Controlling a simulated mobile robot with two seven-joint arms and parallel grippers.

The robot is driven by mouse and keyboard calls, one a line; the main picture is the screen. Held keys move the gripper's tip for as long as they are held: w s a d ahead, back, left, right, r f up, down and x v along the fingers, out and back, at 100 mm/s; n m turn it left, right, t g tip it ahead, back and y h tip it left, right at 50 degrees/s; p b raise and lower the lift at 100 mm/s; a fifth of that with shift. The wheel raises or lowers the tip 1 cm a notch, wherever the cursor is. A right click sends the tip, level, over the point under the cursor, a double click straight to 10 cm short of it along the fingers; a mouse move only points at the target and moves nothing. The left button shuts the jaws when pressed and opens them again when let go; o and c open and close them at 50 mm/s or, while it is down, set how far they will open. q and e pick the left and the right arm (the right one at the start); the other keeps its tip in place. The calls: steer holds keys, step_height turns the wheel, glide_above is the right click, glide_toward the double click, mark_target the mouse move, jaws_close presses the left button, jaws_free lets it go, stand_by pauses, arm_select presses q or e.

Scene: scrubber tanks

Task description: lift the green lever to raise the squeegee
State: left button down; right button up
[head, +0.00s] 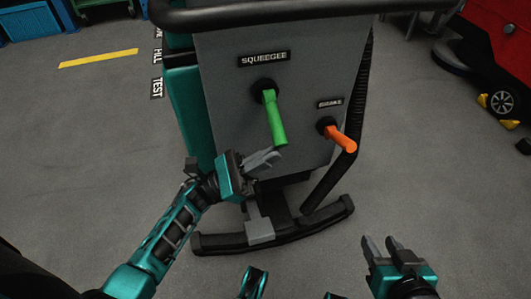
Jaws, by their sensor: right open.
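The green lever (274,118) hangs down, slightly tilted, from a black pivot under the SQUEEGEE label (264,59) on the grey machine panel (225,95). My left gripper (276,156) is just below the lever's lower end, with its grey fingers pointing right. The fingers overlap in this view, so their opening is unclear, and the lever does not appear to be between them. The dark curved squeegee (300,231) is low at the machine's base, near the floor. My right gripper (380,246) is open and empty, lower right, away from the machine.
An orange lever (340,138) sits on the panel, right of the green one, under its own label. A black hose (352,130) runs down the machine's right side. A black handlebar (290,13) crosses the top. A red machine (495,45) stands at upper right. Grey floor surrounds the machine.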

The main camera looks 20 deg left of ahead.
arm_select(q)
steer(key=shift+d+r+n, duration=0.1)
steer(key=shift+r+n, duration=0.1)
steer(key=shift+n, duration=0.1)
arm_select(e)
steer(key=shift+s, duration=0.1)
arm_select(q)
steer(key=shift+s+d+r+n+t+y+p, duration=0.15)
steer(key=shift+n+t+y+p, duration=0.1)
steer(key=shift+n+t, duration=0.2)
steer(key=shift+s+a+r+n+t+y+p, duration=0.1)
steer(key=shift+n+t+y+p, duration=0.15)
steer(key=shift+n+t, duration=0.2)
step_height(320, 180, up, 9)
steer(key=s+d+n+t+y+p, duration=0.1)
steer(key=n+t+y+p, duration=0.4)
steer(key=n+p, duration=0.8)
steer(key=shift+s+d+n+t+y, duration=0.15)
steer(key=shift+s+n+t+y, duration=0.25)
steer(key=shift+y, duration=1.3)
arm_select(e)
step_height(320, 180, up, 9)
steer(key=s+d, duration=0.1)
steer(key=d, duration=0.1)
steer(key=shift+s+d+r+h, duration=0.15)
steer(key=shift+h, duration=0.25)
arm_select(q)
steer(key=shift+w+f, duration=0.1)
